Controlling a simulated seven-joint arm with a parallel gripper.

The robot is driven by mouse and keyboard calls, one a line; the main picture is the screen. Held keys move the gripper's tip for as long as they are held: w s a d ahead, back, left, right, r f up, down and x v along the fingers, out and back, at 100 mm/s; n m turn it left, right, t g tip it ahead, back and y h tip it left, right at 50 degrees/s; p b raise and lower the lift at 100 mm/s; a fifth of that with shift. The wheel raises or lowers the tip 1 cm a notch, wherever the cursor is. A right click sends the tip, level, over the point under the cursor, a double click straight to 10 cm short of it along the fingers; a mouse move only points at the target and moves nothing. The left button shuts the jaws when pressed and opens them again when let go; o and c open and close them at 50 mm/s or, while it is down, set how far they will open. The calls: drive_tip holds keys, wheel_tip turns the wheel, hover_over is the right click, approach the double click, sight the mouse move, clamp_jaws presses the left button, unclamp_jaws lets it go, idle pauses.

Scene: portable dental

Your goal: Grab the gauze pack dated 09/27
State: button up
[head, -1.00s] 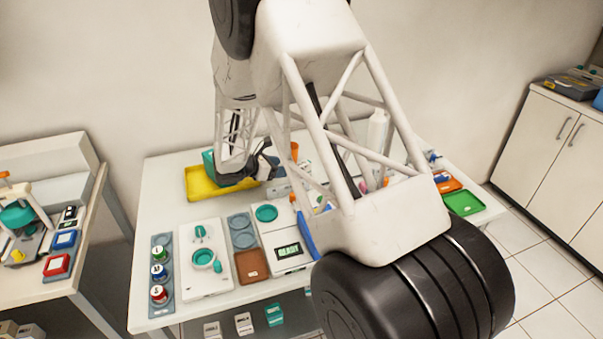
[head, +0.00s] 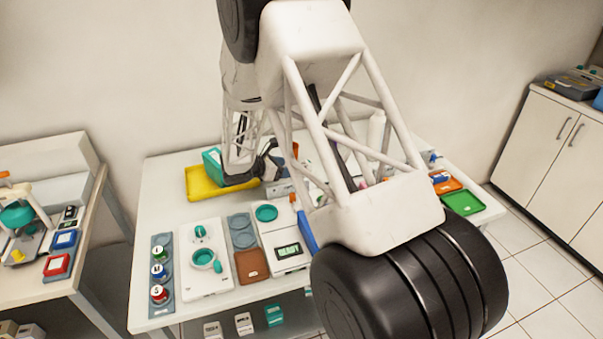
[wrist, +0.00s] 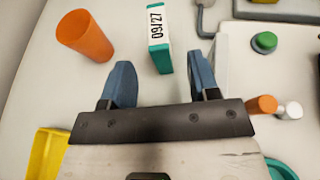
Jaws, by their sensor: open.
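The gauze pack (wrist: 157,38), a small white and teal box, shows 09/27 on its white face in the wrist view. It stands ahead of my gripper (wrist: 159,62), lined up with the gap between the two blue fingers. Its near end reaches about level with the fingertips, with visible space on both sides. My gripper is open and empty. In the head view my gripper (head: 264,165) is over the back of the table, right of the yellow tray, and my arm hides much of that area. I cannot make out the dated pack there.
An orange cup (wrist: 85,36) stands left of the pack in the wrist view. A green-capped item (wrist: 264,42) and a grey cable are to the right. The yellow tray (head: 197,190) has a teal box (head: 211,160) at it. A white device reading READY (head: 283,262) is nearer the front.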

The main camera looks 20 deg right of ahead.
drive_tip(key=shift+x, duration=2.55)
drive_tip(key=shift+w, duration=0.15)
drive_tip(key=c, duration=1)
